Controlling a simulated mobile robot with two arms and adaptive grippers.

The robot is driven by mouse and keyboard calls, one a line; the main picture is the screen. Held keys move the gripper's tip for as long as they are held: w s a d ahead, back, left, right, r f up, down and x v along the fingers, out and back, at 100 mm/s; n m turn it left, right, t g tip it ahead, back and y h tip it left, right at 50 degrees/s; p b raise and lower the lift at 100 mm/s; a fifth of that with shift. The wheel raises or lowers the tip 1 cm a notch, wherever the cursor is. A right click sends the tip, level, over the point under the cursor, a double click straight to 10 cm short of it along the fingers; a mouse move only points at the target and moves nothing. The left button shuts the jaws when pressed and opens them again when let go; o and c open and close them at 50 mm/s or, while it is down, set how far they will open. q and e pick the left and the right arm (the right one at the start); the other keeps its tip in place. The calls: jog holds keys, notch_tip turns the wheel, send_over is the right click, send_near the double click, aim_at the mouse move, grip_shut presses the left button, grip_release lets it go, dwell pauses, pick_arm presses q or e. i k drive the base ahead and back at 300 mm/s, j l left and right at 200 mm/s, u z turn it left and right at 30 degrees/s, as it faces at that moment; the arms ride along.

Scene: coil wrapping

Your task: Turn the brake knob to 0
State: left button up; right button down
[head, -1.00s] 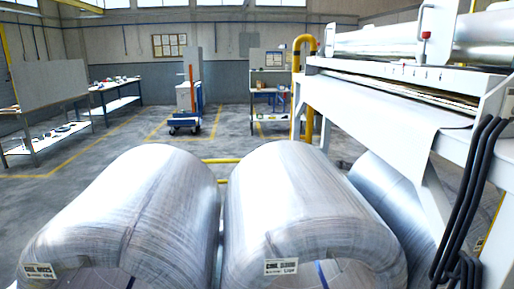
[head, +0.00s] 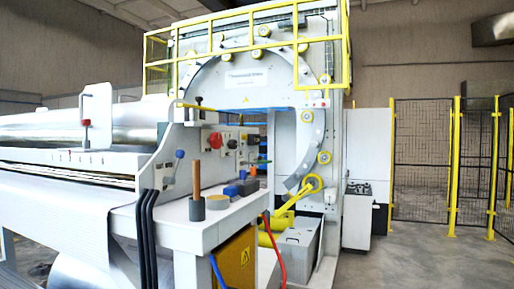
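A control panel (head: 228,142) stands at the end of the white machine, at mid-left in the head view. It carries a red round knob or button (head: 215,140), a dark knob (head: 232,144) and other small dark controls to the right. A lever with a blue ball (head: 179,154) is at the left of the panel. I cannot tell which control is the brake knob, and no dial marks are readable. Neither of my grippers shows.
A ring-shaped wrapping machine (head: 310,115) stands behind. Yellow-posted fencing (head: 454,165) is at right; the floor in front of it is open.

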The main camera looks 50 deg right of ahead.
aim_at(232, 143)
jog(key=z, duration=1.5)
jog(key=i+l+u, duration=0.2)
jog(key=i+l, duration=0.25)
